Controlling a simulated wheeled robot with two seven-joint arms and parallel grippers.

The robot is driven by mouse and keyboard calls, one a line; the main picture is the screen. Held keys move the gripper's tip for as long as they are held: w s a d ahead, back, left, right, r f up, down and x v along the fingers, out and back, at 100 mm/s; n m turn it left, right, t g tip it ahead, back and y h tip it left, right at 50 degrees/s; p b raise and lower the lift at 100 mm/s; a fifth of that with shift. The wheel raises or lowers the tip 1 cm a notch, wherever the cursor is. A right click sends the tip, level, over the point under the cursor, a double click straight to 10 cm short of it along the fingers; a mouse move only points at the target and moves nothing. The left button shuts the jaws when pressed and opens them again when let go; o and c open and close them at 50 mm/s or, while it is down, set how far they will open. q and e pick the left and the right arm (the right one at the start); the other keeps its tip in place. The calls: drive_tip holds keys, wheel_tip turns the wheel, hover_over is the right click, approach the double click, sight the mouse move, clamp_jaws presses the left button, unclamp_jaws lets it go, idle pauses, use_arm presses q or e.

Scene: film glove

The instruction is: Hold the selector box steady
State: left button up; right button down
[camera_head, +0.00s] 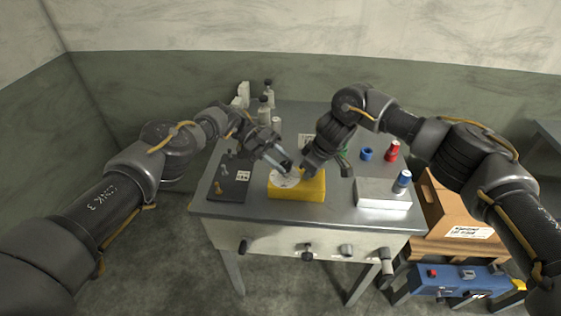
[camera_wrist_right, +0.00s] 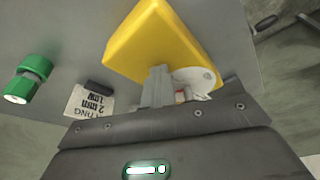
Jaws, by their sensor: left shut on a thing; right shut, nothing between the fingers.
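The selector box is a yellow block (camera_head: 300,193) on the grey bench, with a round white dial (camera_head: 283,179) on its top left. In the right wrist view the box (camera_wrist_right: 150,42) is tilted in the picture and the dial (camera_wrist_right: 196,78) is partly hidden by my gripper. My left gripper (camera_head: 286,165) is shut at the box's back left, by the dial; its exact contact is hard to see. My right gripper (camera_head: 306,172) is shut and empty at the back of the box, right of the dial; its fingers (camera_wrist_right: 157,88) show close to the box.
A dark plate (camera_head: 230,183) with small parts lies left of the box. A silver box (camera_head: 383,194) with a blue-capped can (camera_head: 402,181) stands right. Bottles (camera_head: 266,102) stand at the back left. A green object (camera_wrist_right: 29,78) and a printed label (camera_wrist_right: 90,101) are nearby.

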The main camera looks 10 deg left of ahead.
sight(281, 163)
idle(0.6)
use_arm(q)
drive_tip(key=o, duration=1)
drive_tip(key=shift+s, duration=0.1)
drive_tip(key=shift+c, duration=0.2)
drive_tip(key=shift+r, duration=0.1)
drive_tip(key=shift+r, duration=0.2)
wheel_tip(281, 163, up, 10)
drive_tip(key=shift+s+f, duration=0.15)
